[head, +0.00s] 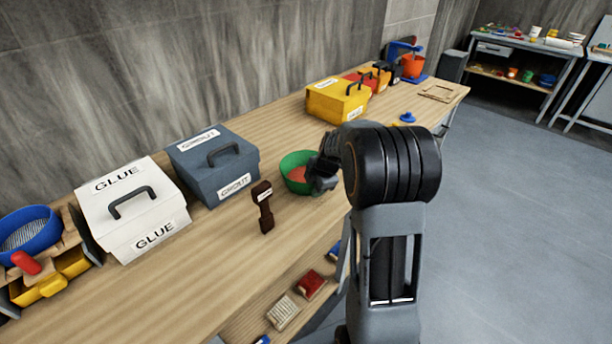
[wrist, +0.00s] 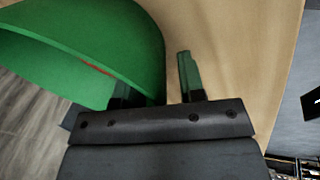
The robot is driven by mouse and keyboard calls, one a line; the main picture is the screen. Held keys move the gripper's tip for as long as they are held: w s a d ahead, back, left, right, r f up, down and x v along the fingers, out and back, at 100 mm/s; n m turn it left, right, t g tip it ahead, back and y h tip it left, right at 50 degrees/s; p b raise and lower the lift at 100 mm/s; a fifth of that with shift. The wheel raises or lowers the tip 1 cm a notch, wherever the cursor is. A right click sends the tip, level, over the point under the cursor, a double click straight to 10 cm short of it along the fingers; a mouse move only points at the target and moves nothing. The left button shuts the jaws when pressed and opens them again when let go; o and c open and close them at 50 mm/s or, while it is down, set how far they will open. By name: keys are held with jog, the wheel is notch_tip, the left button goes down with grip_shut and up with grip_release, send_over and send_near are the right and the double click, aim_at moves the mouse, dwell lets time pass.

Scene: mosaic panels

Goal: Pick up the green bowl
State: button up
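The green bowl (head: 285,172) stands on the wooden workbench (head: 215,255), with something reddish inside it. My gripper (head: 322,176) is at the bowl's right side and hides part of it. In the wrist view the green bowl (wrist: 60,50) fills the upper left. There my gripper (wrist: 154,74) has its two fingers apart. The bowl's wall reaches between them, with one finger overlapping the bowl and the other beyond its edge. A gap shows between the wall and the right finger. Contact with the left finger cannot be told.
A dark brown tool (head: 263,207) stands left of the bowl. A grey grout box (head: 212,165) and white glue box (head: 133,210) stand further left. A yellow box (head: 337,101) is behind. A blue bowl (head: 28,235) is far left. The bench front is mostly clear.

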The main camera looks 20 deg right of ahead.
jog(key=shift+f, duration=0.15)
jog(key=shift+c, duration=0.4)
grip_shut()
